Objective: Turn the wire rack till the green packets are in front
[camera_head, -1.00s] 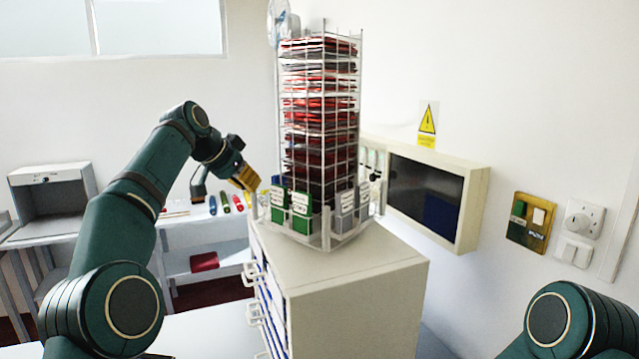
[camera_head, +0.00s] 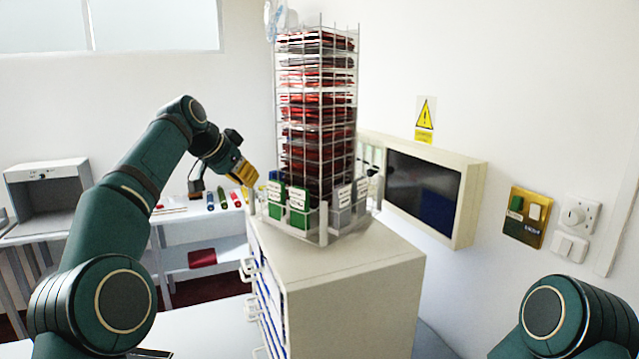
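The tall wire rack (camera_head: 323,235) stands upright on a beige drawer cabinet. Its upper tiers hold stacks of red and dark packets (camera_head: 318,110). In the bottom tier, green packets (camera_head: 298,207) with white labels are on the left-hand face, and grey packets (camera_head: 343,203) are on the right-hand face. A corner of the rack points toward me, between the two. My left gripper (camera_head: 247,174), with yellow fingers, is just left of the rack's lower part. I cannot tell whether it touches the rack or whether its fingers are apart. My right gripper is out of view; only its arm shows.
The drawer cabinet (camera_head: 350,275) has handles on its left side. A wall-mounted screen box (camera_head: 470,205) is close behind the rack on the right. Wall switches (camera_head: 525,215) are further right. A bench (camera_head: 175,232) with small coloured items stands behind my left arm.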

